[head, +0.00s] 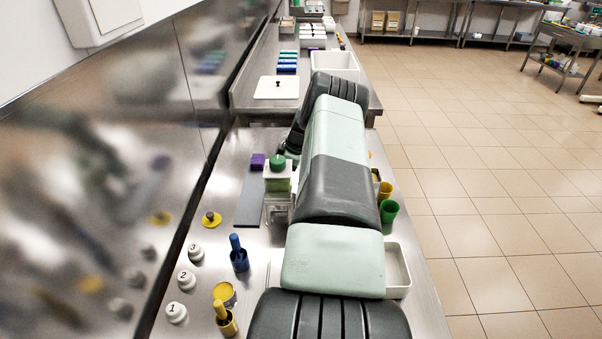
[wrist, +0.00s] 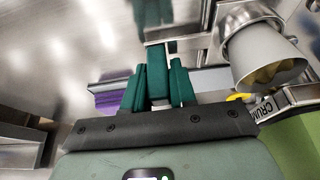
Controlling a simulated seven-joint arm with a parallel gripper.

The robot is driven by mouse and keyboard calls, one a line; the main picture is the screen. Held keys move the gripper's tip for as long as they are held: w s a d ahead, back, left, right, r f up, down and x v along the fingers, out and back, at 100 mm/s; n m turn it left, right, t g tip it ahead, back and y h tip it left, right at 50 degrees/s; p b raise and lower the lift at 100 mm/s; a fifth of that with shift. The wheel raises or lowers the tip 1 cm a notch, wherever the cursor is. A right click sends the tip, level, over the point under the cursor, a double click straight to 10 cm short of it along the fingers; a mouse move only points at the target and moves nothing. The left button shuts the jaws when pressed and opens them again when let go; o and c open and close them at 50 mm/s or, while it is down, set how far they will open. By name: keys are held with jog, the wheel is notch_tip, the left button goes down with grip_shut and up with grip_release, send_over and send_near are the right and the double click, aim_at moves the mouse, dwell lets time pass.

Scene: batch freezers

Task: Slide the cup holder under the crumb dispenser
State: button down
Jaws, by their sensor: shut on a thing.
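In the wrist view my gripper (wrist: 157,76) is shut on a dark green block-like piece (wrist: 157,84) between its two fingers. Whether this piece is part of the cup holder I cannot tell. A pale cup-shaped vessel (wrist: 250,38) with yellow inside is right of the fingers, apart from them. Below it is a label (wrist: 264,107) with the letters "CRUM", beside a green surface (wrist: 297,150). In the head view a clear dispenser with a green top (head: 278,161) stands left of my arm. My fingers are hidden there behind my arm.
A green cup (head: 389,210) and white tray (head: 397,265) are right of my arm.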

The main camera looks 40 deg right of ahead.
jog(key=shift+w+a, duration=0.45)
jog(key=c, duration=1)
grip_release()
jog(key=shift+s, duration=0.1)
jog(key=shift+d+r, duration=0.15)
jog(key=shift+r, duration=0.15)
jog(key=v, duration=1)
jog(key=shift+r, duration=0.15)
